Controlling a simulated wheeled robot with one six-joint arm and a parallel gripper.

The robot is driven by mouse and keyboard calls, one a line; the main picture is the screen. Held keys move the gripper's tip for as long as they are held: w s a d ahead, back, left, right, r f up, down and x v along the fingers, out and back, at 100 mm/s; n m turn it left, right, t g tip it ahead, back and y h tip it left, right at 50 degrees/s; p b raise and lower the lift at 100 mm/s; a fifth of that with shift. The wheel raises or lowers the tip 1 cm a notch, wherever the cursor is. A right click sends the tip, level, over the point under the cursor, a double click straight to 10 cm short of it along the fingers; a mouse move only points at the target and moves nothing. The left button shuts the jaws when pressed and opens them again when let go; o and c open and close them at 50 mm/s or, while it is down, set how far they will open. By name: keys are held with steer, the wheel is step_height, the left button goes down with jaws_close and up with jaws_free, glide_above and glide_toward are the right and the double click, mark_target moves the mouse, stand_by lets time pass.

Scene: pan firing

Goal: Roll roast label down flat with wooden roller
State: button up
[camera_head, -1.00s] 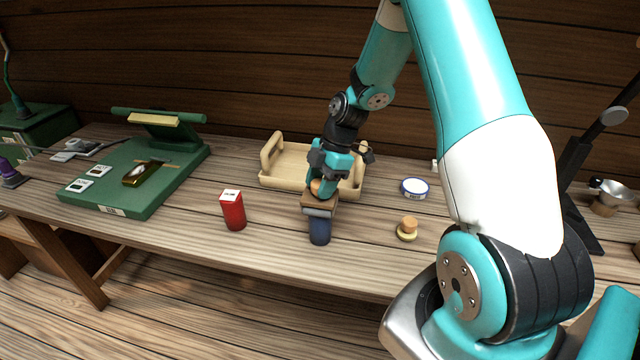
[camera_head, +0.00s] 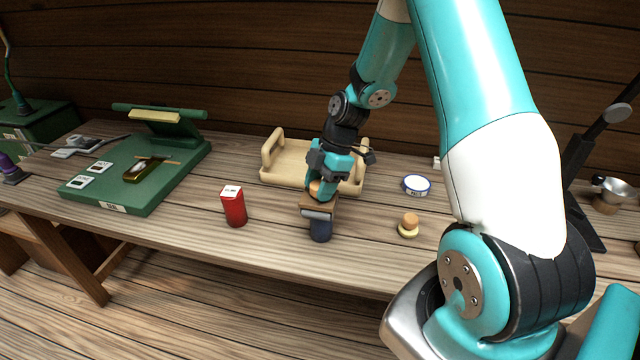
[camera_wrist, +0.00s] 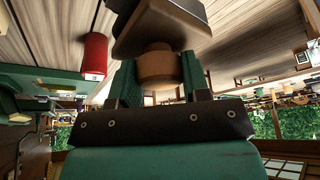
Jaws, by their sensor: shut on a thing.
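My gripper (camera_head: 323,183) is shut on the round wooden knob of the wooden roller (camera_head: 316,203). The knob (camera_wrist: 155,66) also shows between the two fingers in the wrist view. The roller has a brown block with a grey strip along its lower front. It is right over a dark blue can (camera_head: 321,231) standing upright on the bench and hides the can's top. I cannot tell whether they touch. No roast label is visible on the blue can. A red can (camera_head: 234,208) with a white label on top stands to the left; it also shows in the wrist view (camera_wrist: 95,54).
A wooden tray (camera_head: 268,157) lies behind my gripper. A blue-rimmed round tin (camera_head: 416,185) and a small wooden-knobbed piece (camera_head: 408,226) are to the right. A green press (camera_head: 135,195) with white-labelled panels stands at left. The bench (camera_head: 270,235) is clear between the cans.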

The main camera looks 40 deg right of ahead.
steer(key=shift+s+a, duration=0.25)
steer(key=shift+a, duration=0.1)
steer(key=shift+w+d, duration=0.1)
steer(key=shift+w, duration=0.05)
steer(key=shift+w+d+f, duration=0.1)
steer(key=shift+w+d, duration=0.2)
steer(key=shift+d, duration=0.2)
stand_by(0.3)
steer(key=shift+w+d, duration=0.45)
steer(key=shift+d, duration=0.1)
step_height(320, 180, up, 7)
steer(key=p, duration=0.4)
stand_by(0.6)
